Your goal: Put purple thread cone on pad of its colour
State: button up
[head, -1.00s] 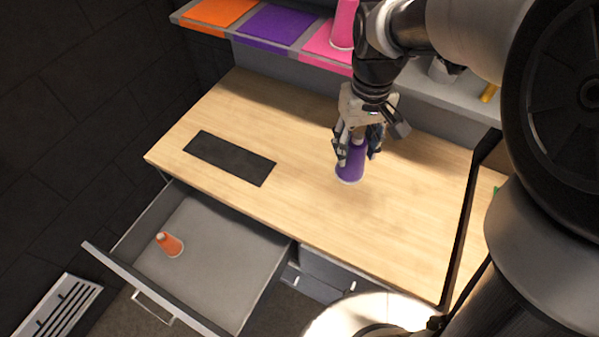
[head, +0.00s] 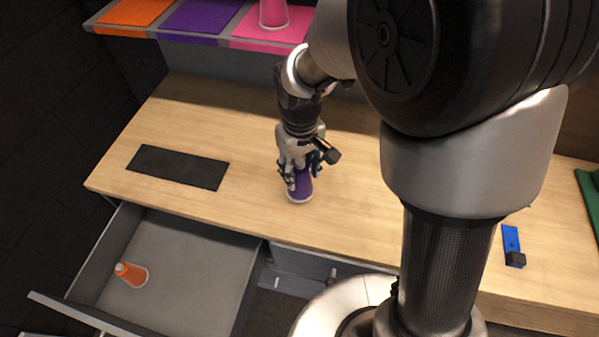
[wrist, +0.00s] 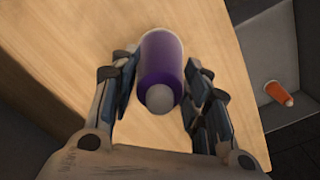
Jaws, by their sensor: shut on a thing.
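The purple thread cone (head: 300,188) is held upright between the fingers of my gripper (head: 297,172), over the wooden desk top. The frames do not settle whether its base touches the wood. In the wrist view the cone (wrist: 162,62) sits between both fingers of my gripper (wrist: 160,90), its pale tip towards the camera. The purple pad (head: 200,16) lies bare on the raised shelf at the back, between the orange pad (head: 134,12) and the pink pad (head: 262,32).
A pink cone (head: 273,12) stands on the pink pad. An orange cone (head: 131,273) is in the open drawer (head: 185,262) at front left. A dark mat (head: 178,167) lies on the desk (head: 235,130). A blue object (head: 511,243) lies at the right.

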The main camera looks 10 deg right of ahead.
aim_at(300, 179)
jog(key=shift+f+b, duration=0.55)
jog(key=shift+f, duration=1.3)
jog(key=shift+f, duration=0.15)
jog(key=o, duration=1.2)
jog(key=shift+o, duration=0.2)
